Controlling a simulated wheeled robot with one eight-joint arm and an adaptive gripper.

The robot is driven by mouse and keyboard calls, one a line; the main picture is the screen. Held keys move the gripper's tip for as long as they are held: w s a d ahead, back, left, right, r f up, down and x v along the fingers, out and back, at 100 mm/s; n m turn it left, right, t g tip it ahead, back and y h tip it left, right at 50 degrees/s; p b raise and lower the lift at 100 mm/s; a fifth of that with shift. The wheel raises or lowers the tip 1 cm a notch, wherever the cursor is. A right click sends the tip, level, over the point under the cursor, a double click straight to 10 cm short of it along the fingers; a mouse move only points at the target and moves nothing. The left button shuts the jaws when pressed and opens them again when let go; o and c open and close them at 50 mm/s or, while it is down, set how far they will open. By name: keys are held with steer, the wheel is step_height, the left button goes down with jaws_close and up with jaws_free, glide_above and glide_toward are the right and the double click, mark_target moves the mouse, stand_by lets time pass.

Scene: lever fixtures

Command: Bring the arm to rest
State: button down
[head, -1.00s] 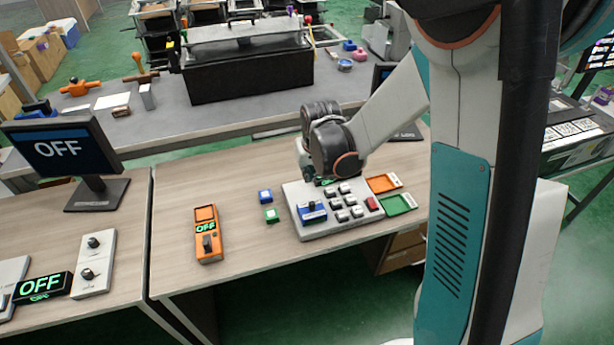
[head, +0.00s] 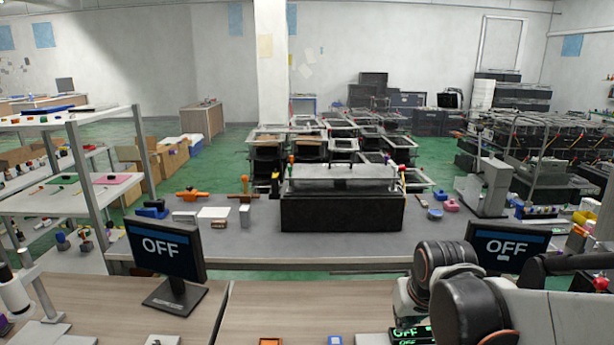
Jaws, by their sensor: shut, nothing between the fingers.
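My arm (head: 540,310) enters at the lower right of the head view. Its white and black links and a rounded joint (head: 442,262) stand over the right part of the near wooden bench. My gripper is not in view; it is below the frame or hidden by my own links. A lit green OFF display (head: 410,334) shows just under the joint at the bottom edge.
Monitors reading OFF stand at the left (head: 165,248) and right (head: 507,246), the right one close behind my arm. Beyond is a grey bench (head: 255,245) with a black box fixture (head: 340,205). A shelf rack (head: 80,165) stands left.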

steer(key=s+r+t, duration=0.1)
steer(key=s+r, duration=0.2)
steer(key=s, duration=0.4)
steer(key=s+r+t, duration=0.1)
steer(key=s+r, duration=0.1)
steer(key=s, duration=0.6)
steer(key=shift+a+r, duration=0.2)
steer(key=shift+r, duration=0.2)
